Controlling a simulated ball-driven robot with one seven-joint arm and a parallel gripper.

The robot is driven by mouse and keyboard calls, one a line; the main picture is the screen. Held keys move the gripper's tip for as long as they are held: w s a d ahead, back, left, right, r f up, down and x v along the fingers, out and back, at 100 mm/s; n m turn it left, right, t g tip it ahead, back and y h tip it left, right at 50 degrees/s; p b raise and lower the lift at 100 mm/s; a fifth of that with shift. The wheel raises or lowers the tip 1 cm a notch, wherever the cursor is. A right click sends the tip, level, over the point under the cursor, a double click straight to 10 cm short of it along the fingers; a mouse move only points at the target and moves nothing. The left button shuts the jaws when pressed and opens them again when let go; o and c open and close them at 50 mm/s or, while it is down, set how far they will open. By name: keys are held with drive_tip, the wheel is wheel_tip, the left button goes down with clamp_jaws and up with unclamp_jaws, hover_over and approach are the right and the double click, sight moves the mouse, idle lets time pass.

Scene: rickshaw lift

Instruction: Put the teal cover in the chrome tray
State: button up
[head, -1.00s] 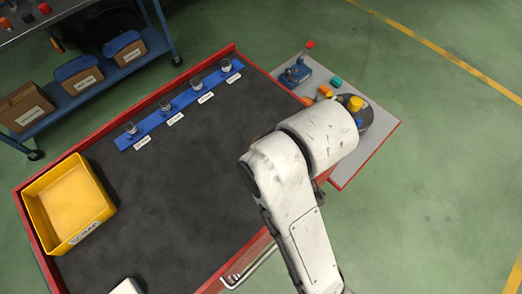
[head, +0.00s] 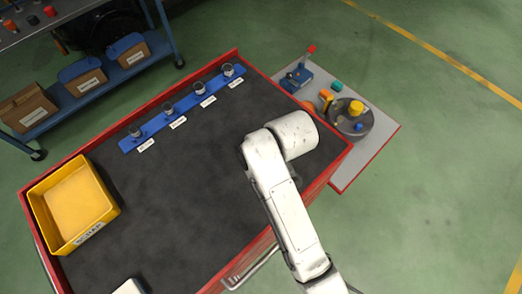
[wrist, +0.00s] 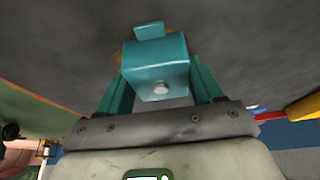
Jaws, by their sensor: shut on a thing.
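In the wrist view a teal cover (wrist: 155,68), a blocky teal piece with a round metal bolt head on its face, sits between the fingers of my gripper (wrist: 158,85). My gripper is shut on it and holds it over a dark grey surface. In the head view my arm's white links hide the gripper and the held piece above the dark worktop. I cannot make out a chrome tray for sure. A pale object (head: 128,287) is cut off at the bottom edge of the head view, and I cannot tell what it is.
The red-edged worktop (head: 170,190) has much bare room. A yellow bin (head: 112,203) stands at its left, a blue strip (head: 153,127) with several small cups along its back. A grey side board (head: 375,145) holds a turntable (head: 362,122) and another small teal piece (head: 337,86).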

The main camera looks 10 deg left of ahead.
drive_tip(key=shift+f, duration=0.1)
drive_tip(key=o, duration=1.1)
drive_tip(key=v, duration=1.2)
drive_tip(key=shift+w+b, duration=0.1)
drive_tip(key=shift+b, duration=0.2)
